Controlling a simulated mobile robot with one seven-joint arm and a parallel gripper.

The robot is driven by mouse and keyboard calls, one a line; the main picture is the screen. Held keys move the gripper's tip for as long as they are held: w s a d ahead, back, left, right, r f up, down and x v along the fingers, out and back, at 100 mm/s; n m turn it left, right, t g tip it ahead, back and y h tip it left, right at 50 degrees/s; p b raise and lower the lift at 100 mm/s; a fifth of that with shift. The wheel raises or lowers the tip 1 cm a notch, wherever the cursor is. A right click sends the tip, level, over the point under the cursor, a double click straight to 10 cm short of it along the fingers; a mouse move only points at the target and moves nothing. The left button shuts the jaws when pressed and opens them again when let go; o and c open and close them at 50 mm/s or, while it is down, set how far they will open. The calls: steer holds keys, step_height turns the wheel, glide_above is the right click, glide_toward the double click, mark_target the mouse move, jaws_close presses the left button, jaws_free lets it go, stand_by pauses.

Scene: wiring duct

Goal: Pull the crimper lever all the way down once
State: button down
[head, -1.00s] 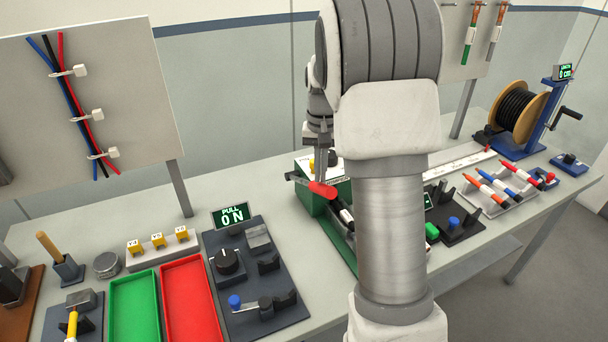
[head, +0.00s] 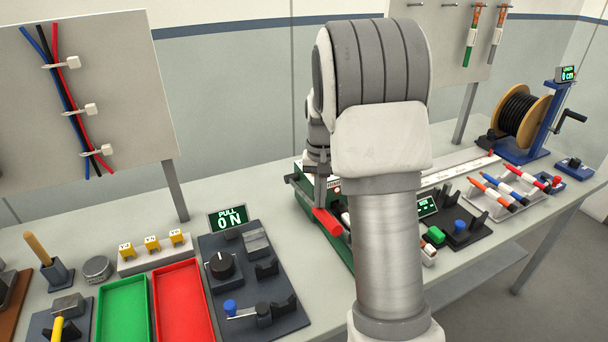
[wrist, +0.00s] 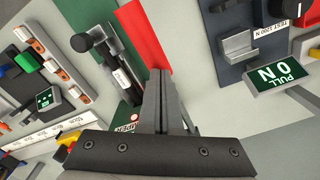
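The crimper is a green unit on the bench, and its green base (head: 335,243) is partly hidden behind my arm. Its lever has a red handle (head: 327,222) that slopes down toward the front in the head view. In the wrist view the red handle (wrist: 145,35) lies just beyond my fingertips. My gripper (head: 320,195) is above the handle, with its fingers pointing down at it. In the wrist view my gripper (wrist: 161,72) has its fingers together, with nothing seen between them. The tips appear to touch the handle; exact contact is hard to see.
Left of the crimper is a pull tester (head: 250,285) with a display reading 0 N. A red tray (head: 183,305) and a green tray (head: 123,310) lie further left. Right are a dark fixture (head: 462,228), marker-like tools (head: 490,190) and a cable spool (head: 522,115).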

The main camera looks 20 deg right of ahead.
mark_target(319, 216)
steer(key=shift+f+b, duration=1.7)
steer(key=shift+f, duration=1.3)
step_height(319, 216, up, 27)
steer(key=p, duration=2)
steer(key=shift+r+p, duration=0.15)
steer(key=shift+p, duration=0.15)
steer(key=s+a+r+n+t+b, duration=0.3)
steer(key=s+a+r, duration=0.3)
steer(key=s+a, duration=0.4)
steer(key=s+a+f+n+t+b, duration=0.1)
steer(key=s+a, duration=0.1)
steer(key=s, duration=0.5)
steer(key=s+a+f+n+t+b, duration=0.1)
steer(key=s+a+f+b, duration=0.1)
steer(key=s, duration=0.6)
steer(key=shift+a+n+t, duration=0.15)
steer(key=shift+n+t, duration=0.15)
